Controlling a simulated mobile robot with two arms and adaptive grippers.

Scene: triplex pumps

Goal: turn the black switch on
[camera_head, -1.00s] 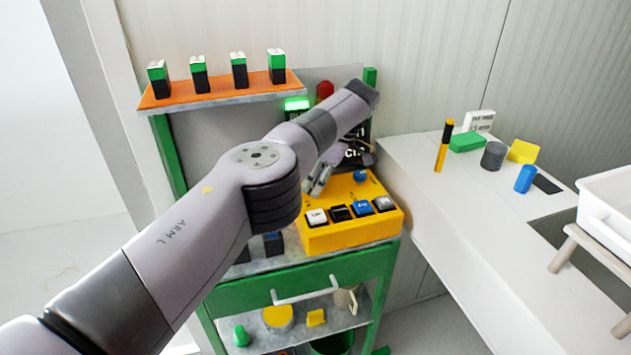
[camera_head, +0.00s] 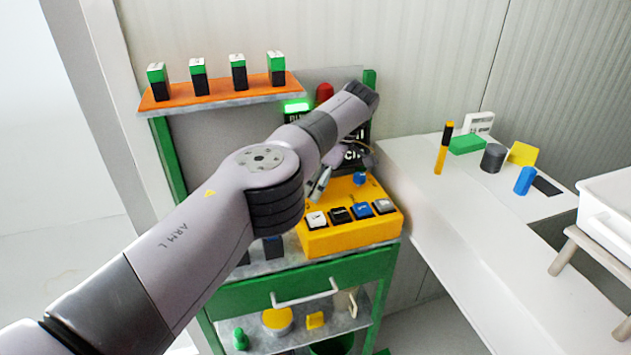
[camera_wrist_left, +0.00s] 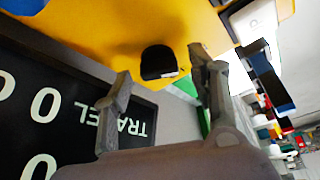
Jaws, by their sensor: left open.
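The yellow control box (camera_head: 352,234) stands on the bench below the shelf. In the left wrist view, a black switch (camera_wrist_left: 158,62) rises from its yellow top (camera_wrist_left: 120,25). My left gripper (camera_head: 318,188) is over the back left of the box and hides that part in the head view. In the wrist view, my left gripper (camera_wrist_left: 160,68) is open, with the black switch ahead between its fingertips and nothing held. Contact cannot be told. A black key (camera_head: 340,214) sits in the front row between white and blue keys. My right gripper is not in view.
A blue knob (camera_head: 360,178) stands on the back right of the box. Behind are a green light (camera_head: 298,107) and a black display (camera_head: 354,154). An orange shelf (camera_head: 220,92) hangs above. A white table (camera_head: 440,215) stands to the right.

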